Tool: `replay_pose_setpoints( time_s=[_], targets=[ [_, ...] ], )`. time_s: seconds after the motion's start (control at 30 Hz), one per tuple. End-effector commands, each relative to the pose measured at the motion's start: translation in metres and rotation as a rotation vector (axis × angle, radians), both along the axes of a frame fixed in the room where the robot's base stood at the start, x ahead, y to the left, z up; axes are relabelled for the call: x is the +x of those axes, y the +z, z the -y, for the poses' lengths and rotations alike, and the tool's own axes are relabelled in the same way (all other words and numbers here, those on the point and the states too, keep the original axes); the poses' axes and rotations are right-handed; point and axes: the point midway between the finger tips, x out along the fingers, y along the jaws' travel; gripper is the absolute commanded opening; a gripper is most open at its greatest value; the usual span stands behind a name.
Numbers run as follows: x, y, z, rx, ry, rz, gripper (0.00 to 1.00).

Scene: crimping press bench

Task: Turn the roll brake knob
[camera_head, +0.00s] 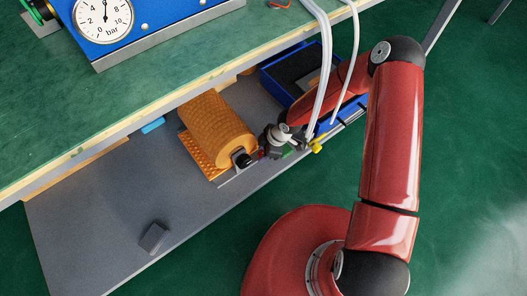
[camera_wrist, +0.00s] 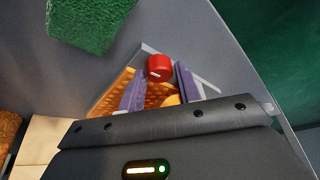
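The red brake knob (camera_wrist: 160,68) has a white mark on it and shows in the wrist view. It lies between the tips of my gripper's two purple-grey fingers (camera_wrist: 159,80), with gaps that look open on both sides; contact cannot be made out. An orange perforated holder (camera_wrist: 115,87) shows behind the fingers. In the head view the orange roll (camera_head: 218,122) rests on the grey lower shelf, with a dark hub (camera_head: 242,158) at its near end. My gripper (camera_head: 262,150) is beside that hub and mostly hidden by its own wrist.
A blue bin (camera_head: 268,80) stands behind my arm on the shelf (camera_head: 95,205). A grey block (camera_head: 153,238) lies at front left. The green bench top (camera_head: 150,85) overhangs the shelf. A green rough block (camera_wrist: 90,22) shows in the wrist view. White hoses (camera_head: 325,70) hang near my wrist.

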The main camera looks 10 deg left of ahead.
Motion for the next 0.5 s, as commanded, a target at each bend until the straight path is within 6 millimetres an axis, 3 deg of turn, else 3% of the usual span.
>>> replay_pose_setpoints(
  time_s=[0.1,0.37,0.5],
  targets=[
    [0.0,0.0,0.0,0.0,0.0,0.0,0.49],
    [0.0,0.0,0.0,0.0,0.001,0.0,0.49],
    [0.002,0.011,0.005,0.001,-0.001,0.002,0.49]
  ],
)
